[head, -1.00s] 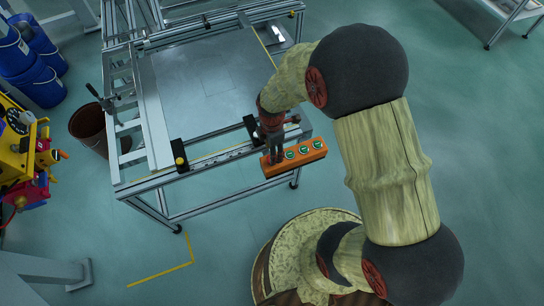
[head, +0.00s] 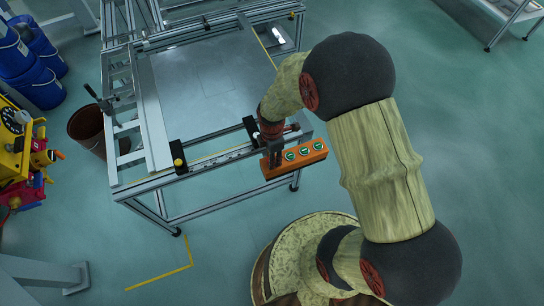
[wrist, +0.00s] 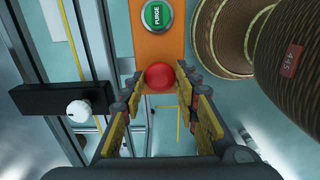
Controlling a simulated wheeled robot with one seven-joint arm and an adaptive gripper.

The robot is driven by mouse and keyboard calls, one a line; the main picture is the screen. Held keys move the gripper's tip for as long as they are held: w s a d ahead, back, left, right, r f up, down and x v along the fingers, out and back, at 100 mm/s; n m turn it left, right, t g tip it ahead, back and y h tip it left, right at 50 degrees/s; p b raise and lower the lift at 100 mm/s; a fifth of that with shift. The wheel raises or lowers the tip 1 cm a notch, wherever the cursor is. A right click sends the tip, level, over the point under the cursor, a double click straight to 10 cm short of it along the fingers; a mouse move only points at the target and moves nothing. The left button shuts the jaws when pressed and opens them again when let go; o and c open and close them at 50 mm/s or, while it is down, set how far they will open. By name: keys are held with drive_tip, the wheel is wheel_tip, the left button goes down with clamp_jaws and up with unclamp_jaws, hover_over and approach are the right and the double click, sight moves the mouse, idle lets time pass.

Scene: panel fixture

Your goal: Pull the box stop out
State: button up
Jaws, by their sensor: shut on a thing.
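The orange button box (head: 300,165) is fixed at the front right corner of the frame table. It has green round buttons on top, one labelled PURGE (wrist: 157,16) in the wrist view. The box stop is a round red knob (wrist: 160,76) at the near end of the box in the wrist view. My gripper (wrist: 159,92) has its yellow-padded fingers on both sides of the red knob and is shut on it. In the head view my gripper (head: 273,158) stands at the left end of the box and hides the knob.
The frame table (head: 215,85) carries a black block with a yellow knob (head: 179,162) at its front edge. In the wrist view a black block (wrist: 50,98) with a white knob lies left of my gripper. Blue drums (head: 38,80) stand far left.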

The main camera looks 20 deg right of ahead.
clamp_jaws()
drive_tip(key=shift+w+r+p, duration=0.1)
drive_tip(key=shift+r+p, duration=0.8)
drive_tip(key=shift+p, duration=0.2)
drive_tip(key=o, duration=0.7)
unclamp_jaws()
drive_tip(key=shift+r, duration=0.1)
wheel_tip(320, 180, up, 12)
